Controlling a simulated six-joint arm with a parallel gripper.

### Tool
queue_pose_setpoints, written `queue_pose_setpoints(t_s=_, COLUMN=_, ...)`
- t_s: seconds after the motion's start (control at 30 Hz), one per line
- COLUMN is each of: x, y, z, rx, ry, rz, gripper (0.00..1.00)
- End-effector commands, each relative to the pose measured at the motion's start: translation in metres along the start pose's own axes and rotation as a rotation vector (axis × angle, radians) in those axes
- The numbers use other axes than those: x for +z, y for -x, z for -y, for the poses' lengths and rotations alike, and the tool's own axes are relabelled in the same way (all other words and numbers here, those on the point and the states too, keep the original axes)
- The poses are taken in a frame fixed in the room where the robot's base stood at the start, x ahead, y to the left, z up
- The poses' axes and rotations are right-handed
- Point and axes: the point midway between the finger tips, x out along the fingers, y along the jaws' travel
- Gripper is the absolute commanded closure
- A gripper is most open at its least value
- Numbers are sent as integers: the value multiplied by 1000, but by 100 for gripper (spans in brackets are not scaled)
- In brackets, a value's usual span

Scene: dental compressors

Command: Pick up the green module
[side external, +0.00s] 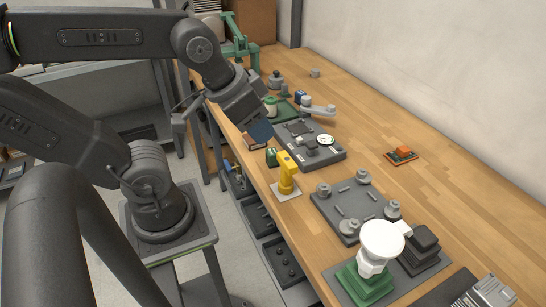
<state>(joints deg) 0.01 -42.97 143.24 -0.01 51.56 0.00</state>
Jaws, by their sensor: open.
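A small dark green block (271,157) stands on the wooden bench near its left edge, just left of the yellow fixture. It looks like the green module, though other green parts are also in view. My gripper (260,138) hangs above and slightly left of this block, pointing down. It is open, and I see nothing held in it. The fingers overlap one another from this side, so the gap between them is hard to see. The gripper appears apart from the block.
A yellow fixture (287,178) stands close to the block. A grey plate with parts (326,158) lies behind it. A grey plate with round posts (335,213) and a green-based white unit (365,286) are nearer.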

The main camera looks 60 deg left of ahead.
Motion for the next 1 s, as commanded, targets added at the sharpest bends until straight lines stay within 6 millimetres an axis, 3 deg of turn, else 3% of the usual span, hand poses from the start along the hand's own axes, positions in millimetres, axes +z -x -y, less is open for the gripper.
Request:
queue_pose_setpoints(t_s=0.37, x=0, y=0, z=0, rx=0, ry=0, rz=0, gripper=58)
queue_pose_setpoints(t_s=0.6, x=0, y=0, z=0, rx=0, ry=0, rz=0, gripper=38)
queue_pose_setpoints(t_s=0.87, x=-2, y=-1, z=1, rx=-3, ry=-18, rz=7, gripper=38)
queue_pose_setpoints(t_s=1.0, x=-11, y=-10, z=10, rx=-16, ry=-154, rz=53, gripper=38)
